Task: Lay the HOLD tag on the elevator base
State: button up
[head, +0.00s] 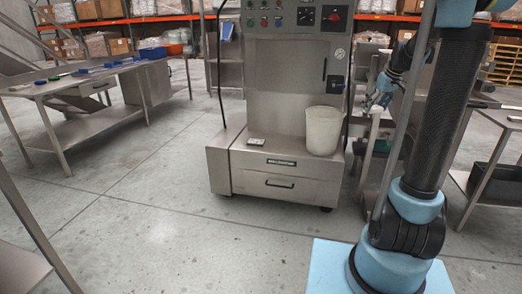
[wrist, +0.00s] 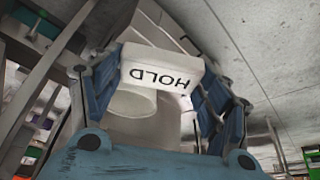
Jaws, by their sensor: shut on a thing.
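The HOLD tag (wrist: 160,68) is a white plate with dark letters, seen upside down in the wrist view. My gripper (wrist: 158,88) is shut on it, with a blue finger at each side. In the head view my gripper (head: 378,98) hangs to the right of the machine, and I cannot make out the tag there. The elevator base (head: 268,180) appears to be the low steel box with a drawer under the control cabinet. A white bucket (head: 323,131) stands on its right part. A small pale object (head: 256,141) lies on its top at the left.
The control cabinet (head: 290,75) rises behind the base top. A steel table (head: 75,85) stands at the left and steel benches stand at the right. The base top is bare between the small object and the bucket. The floor in front is clear.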

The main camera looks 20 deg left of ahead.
aim_at(284, 148)
jog(key=u, duration=0.7)
jog(key=i, duration=1)
